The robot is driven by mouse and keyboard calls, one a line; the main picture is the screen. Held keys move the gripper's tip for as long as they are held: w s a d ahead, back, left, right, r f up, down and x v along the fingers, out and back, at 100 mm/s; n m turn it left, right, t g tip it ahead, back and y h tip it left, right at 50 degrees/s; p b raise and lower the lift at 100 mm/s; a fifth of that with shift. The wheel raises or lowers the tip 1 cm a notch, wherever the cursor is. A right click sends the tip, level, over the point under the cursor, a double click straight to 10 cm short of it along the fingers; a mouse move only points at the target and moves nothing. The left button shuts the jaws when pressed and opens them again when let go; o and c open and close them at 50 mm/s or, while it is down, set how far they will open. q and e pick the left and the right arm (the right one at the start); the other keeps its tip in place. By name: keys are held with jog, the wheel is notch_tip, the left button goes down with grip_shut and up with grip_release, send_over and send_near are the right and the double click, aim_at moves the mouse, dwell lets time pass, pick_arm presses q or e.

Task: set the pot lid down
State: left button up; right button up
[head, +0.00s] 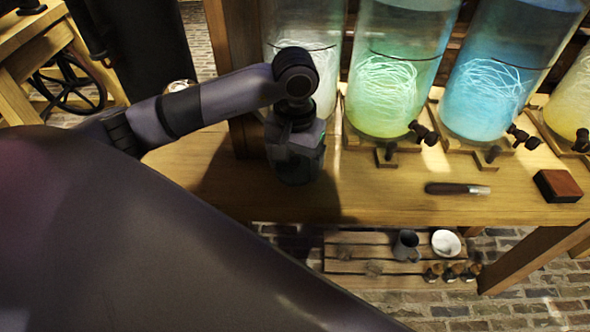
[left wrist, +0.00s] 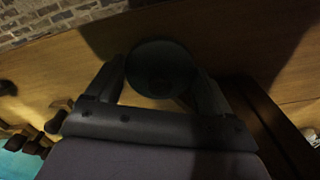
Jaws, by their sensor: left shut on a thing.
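My left gripper (head: 295,150) points down over the wooden bench, at its left part in front of the jars. In the left wrist view its two fingers stand on either side of a dark round thing, which I take as the pot lid (left wrist: 160,65). The gripper is shut on it. In the head view only the dark lower part of the lid (head: 297,175) shows under the fingers; the rest is hidden. I cannot tell whether it touches the bench top. My right gripper is not in view.
Tall glass jars with glowing green (head: 385,95) and blue (head: 485,90) liquid stand along the back of the bench (head: 375,205). A dark-handled tool (head: 455,188) and a red-brown block (head: 558,186) lie to the right. A slatted shelf below holds a pitcher (head: 406,245) and a white bowl (head: 446,242).

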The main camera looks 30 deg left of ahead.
aim_at(295, 167)
pick_arm(q)
notch_tip(295, 167, down, 3)
jog(key=shift+r, duration=0.15)
jog(key=o, duration=0.9)
jog(key=shift+r, duration=0.4)
notch_tip(295, 167, up, 11)
jog(key=shift+r+p, duration=0.15)
jog(key=shift+p, duration=0.2)
